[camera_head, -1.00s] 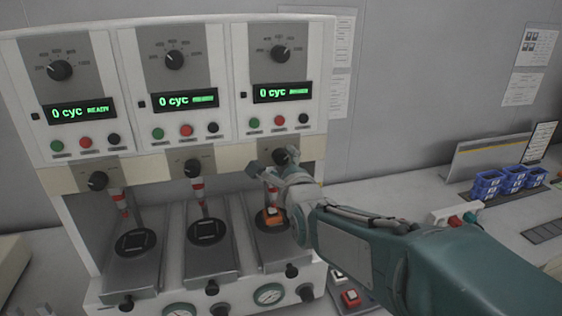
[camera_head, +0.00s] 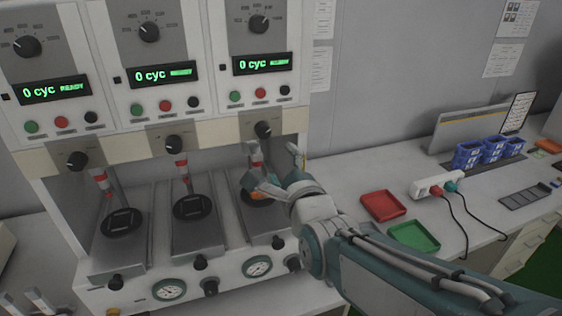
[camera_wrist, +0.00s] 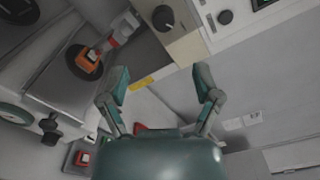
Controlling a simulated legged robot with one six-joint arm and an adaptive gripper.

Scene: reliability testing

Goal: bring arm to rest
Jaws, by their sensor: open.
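My gripper (camera_head: 272,167) is open and empty in front of the right-hand station of the test machine (camera_head: 120,140). Its two fingers stand wide apart in the wrist view (camera_wrist: 160,78), with nothing between them. An orange block-shaped part (camera_wrist: 88,61) sits on the dark round pad of a station, beneath a red-and-white plunger, left of the fingers in the wrist view. In the head view the gripper partly hides this part. My arm reaches in from the lower right.
A red tray (camera_head: 383,206) and a green tray (camera_head: 414,238) lie on the bench right of the machine. A white power strip (camera_head: 438,185) with cables and blue bins (camera_head: 482,152) are farther right. The machine's knobs and plungers are close to my gripper.

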